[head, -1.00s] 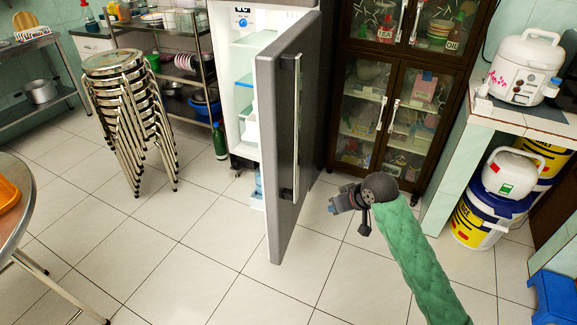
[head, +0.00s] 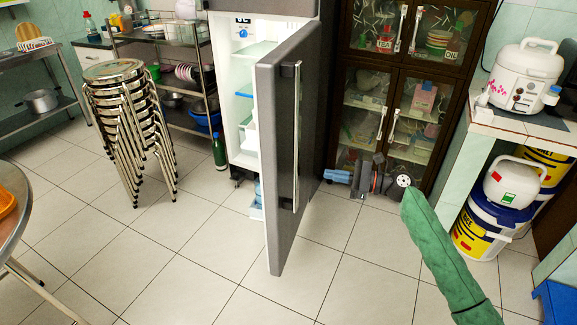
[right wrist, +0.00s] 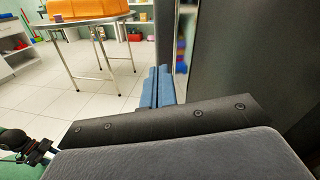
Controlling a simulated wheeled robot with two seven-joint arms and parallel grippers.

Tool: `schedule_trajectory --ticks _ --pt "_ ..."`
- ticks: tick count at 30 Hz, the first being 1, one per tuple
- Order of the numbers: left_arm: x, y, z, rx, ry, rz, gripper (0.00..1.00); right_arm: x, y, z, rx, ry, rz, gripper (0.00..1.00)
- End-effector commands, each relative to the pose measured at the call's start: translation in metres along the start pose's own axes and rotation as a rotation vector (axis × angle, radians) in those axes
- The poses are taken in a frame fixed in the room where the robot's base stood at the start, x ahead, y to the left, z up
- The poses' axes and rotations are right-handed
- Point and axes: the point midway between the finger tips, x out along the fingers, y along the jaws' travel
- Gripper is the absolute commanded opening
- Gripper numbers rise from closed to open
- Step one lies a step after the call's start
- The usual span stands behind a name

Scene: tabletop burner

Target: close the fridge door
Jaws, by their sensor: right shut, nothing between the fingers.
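The fridge door (head: 283,190) stands wide open in the head view, its grey face with the long vertical handle (head: 297,135) turned to the right. The lit white fridge interior (head: 243,120) shows left of the door. My right gripper (head: 330,176) is right of the door, its blue fingers pointing left at the handle side; a small gap shows in the picture, but contact is unclear. In the right wrist view the blue fingers (right wrist: 158,88) are together and empty. A dark grey panel (right wrist: 245,60) is close on their right; I cannot tell which fridge part it is. My left gripper is out of view.
A dark glass-door cabinet (head: 398,70) stands behind my right gripper. A counter with a rice cooker (head: 520,75) and buckets below is at the right. Stacked stools (head: 125,125) and a round table (head: 18,205) are at the left. The tiled floor before the door is clear.

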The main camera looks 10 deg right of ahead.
Motion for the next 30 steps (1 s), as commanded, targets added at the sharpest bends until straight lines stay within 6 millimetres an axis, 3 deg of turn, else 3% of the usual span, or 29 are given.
schedule_trajectory --ticks 6,13,30 --pt "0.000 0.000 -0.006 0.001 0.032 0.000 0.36 0.000 -0.003 0.001 0.187 -0.004 -0.019 0.00" --pt "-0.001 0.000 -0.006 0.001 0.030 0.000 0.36 0.012 -0.004 0.001 0.215 -0.006 -0.018 0.00" --pt "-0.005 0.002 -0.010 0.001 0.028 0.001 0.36 0.108 -0.005 0.002 0.213 -0.005 -0.016 0.00"
